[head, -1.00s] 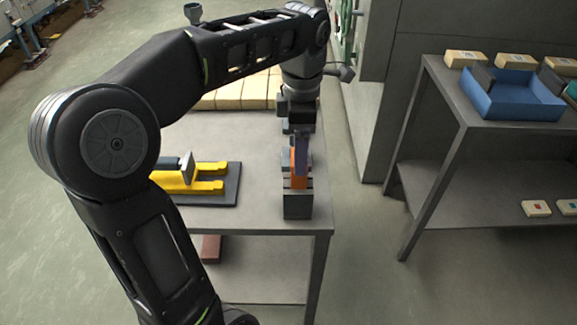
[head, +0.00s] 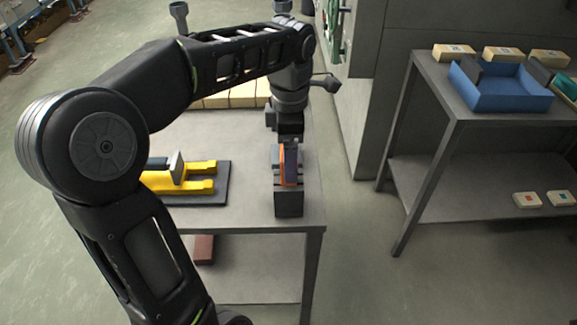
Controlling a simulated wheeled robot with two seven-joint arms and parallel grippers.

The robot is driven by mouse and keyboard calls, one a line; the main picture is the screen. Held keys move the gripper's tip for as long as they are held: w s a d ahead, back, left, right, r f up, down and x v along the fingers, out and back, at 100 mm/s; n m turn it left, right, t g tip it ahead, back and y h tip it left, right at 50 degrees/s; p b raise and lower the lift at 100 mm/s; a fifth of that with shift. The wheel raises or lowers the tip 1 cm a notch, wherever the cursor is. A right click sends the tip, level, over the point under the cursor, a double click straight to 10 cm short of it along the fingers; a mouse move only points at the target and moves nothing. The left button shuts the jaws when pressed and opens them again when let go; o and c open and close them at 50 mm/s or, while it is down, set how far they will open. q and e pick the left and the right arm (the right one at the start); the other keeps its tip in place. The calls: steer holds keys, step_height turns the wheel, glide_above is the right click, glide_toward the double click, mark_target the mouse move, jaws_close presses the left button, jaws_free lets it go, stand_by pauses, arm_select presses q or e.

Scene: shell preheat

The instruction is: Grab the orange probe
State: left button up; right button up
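The orange probe (head: 283,165) stands upright in a dark grey block holder (head: 289,204) near the right front of the grey table (head: 240,225). A purple-grey piece (head: 292,168) is right beside the orange part. My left gripper (head: 288,148) points down directly over the holder, with its fingers close to the top of the probe. The fingers are small and partly hidden, so I cannot tell whether they touch or grip it. My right gripper is not in view.
A yellow tool (head: 200,184) lies on a dark mat left of the holder. Cream boxes (head: 235,95) line the table's back. A grey cabinet (head: 365,60) stands behind. To the right, a shelf carries a blue tray (head: 505,102) and small boxes.

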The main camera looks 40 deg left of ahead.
arm_select(q)
step_height(320, 180, down, 4)
steer(key=shift+a+f+p, duration=0.1)
steer(key=shift+f+p, duration=0.15)
steer(key=shift+p, duration=0.2)
steer(key=shift+c, duration=0.5)
steer(key=c, duration=1.5)
